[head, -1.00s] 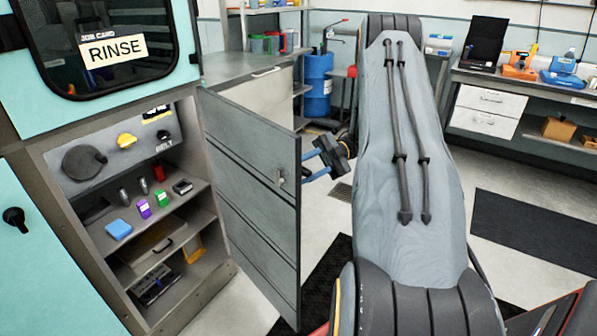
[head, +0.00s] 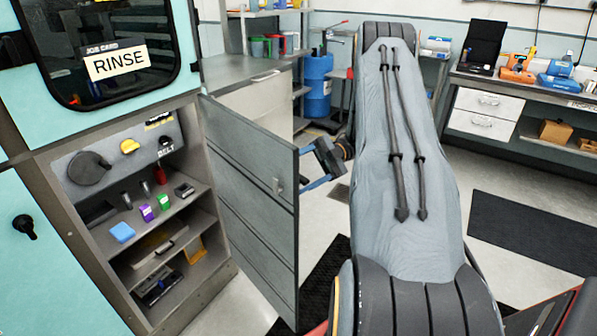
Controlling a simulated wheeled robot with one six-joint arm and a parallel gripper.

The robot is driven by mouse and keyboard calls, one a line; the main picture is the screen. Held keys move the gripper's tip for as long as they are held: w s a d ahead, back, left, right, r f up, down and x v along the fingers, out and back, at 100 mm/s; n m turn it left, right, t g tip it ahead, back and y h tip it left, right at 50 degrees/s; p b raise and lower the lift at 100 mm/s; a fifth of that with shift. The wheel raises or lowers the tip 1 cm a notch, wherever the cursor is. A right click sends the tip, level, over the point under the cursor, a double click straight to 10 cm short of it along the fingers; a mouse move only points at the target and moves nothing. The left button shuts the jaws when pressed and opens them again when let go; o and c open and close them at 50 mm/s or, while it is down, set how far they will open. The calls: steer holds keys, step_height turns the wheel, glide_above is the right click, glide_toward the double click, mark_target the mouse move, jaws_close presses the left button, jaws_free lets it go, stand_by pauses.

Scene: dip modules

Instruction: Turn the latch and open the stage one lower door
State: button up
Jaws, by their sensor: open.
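The grey lower door (head: 240,180) stands swung wide open on its left-hand hinge side, its panel facing toward the cabinet opening. A small latch (head: 277,185) shows near the door's free edge. My gripper (head: 310,184) is just beyond the free edge, to the right of the latch; its blue fingers are partly hidden behind the door. It is open, and I cannot tell whether a finger touches the door's far face.
My large grey arm fills the centre right. A blue barrel (head: 318,85) and workbench (head: 530,80) stand behind. Dark mats lie on the floor.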

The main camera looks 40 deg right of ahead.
steer(key=shift+o, duration=0.6)
steer(key=shift+s+d+r+p, duration=0.1)
steer(key=shift+r+p, duration=0.15)
steer(key=shift+r, duration=0.35)
steer(key=shift+s+d+r+p, duration=0.1)
steer(key=shift+r+p, duration=0.1)
steer(key=shift+r, duration=0.35)
steer(key=shift+o, duration=0.8)
steer(key=shift+r+p, duration=0.25)
steer(key=shift+p, duration=0.2)
steer(key=shift+r+p, duration=0.35)
steer(key=shift+p, duration=0.15)
steer(key=shift+c, duration=0.3)
steer(key=shift+a+r+p, duration=0.1)
steer(key=shift+r+p, duration=0.15)
steer(key=shift+p, duration=0.15)
steer(key=shift+c, duration=1.4)
steer(key=shift+w+r+p, duration=0.15)
steer(key=shift+r+p, duration=0.05)
steer(key=shift+p, duration=0.25)
steer(key=r+p, duration=0.2)
steer(key=p, duration=0.1)
steer(key=shift+p, duration=0.35)
steer(key=r+p, duration=0.1)
steer(key=p, duration=0.3)
steer(key=shift+r+p, duration=0.3)
steer(key=shift+r, duration=0.05)
steer(key=shift+c, duration=0.4)
